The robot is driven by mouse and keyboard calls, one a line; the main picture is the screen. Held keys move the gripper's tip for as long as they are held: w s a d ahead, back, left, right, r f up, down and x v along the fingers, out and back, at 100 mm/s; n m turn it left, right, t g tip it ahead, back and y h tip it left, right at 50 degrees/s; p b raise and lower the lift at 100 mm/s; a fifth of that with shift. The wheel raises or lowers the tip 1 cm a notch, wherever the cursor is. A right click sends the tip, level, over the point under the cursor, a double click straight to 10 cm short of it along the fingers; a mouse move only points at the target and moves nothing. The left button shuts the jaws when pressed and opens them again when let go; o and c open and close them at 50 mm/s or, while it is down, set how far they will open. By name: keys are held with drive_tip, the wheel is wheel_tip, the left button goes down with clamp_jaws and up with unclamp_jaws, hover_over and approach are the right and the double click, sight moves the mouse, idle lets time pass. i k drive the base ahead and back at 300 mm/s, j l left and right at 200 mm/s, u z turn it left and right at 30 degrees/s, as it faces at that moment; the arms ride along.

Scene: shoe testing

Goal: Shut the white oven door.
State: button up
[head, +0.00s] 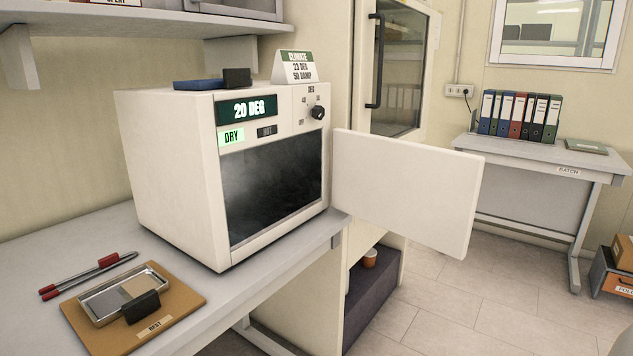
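The white oven (165,165) stands on a grey bench at the left of the head view. Its front panel reads "20 DEG" and "DRY", and a black knob (318,112) sits at the upper right. The white oven door (405,190) stands wide open, hinged at the oven's right front edge and reaching out to the right past the bench end. The dark oven cavity (270,185) is exposed; I cannot make out anything inside it. My gripper is not in view.
A tall cabinet (400,60) with a glass door stands behind. The tiled floor (500,310) at right is mostly clear before the binder table (545,155).

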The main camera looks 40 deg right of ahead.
sight(426, 195)
drive_tip(key=i+l+u, duration=0.15)
drive_tip(key=l, duration=1)
drive_tip(key=l+u, duration=0.15)
drive_tip(key=l, duration=0.95)
drive_tip(key=k+l+u, duration=0.15)
drive_tip(key=l, duration=1)
drive_tip(key=l+u, duration=0.15)
drive_tip(key=l, duration=1)
drive_tip(key=k+l+u, duration=0.6)
drive_tip(key=k+l, duration=0.1)
drive_tip(key=l, duration=0.05)
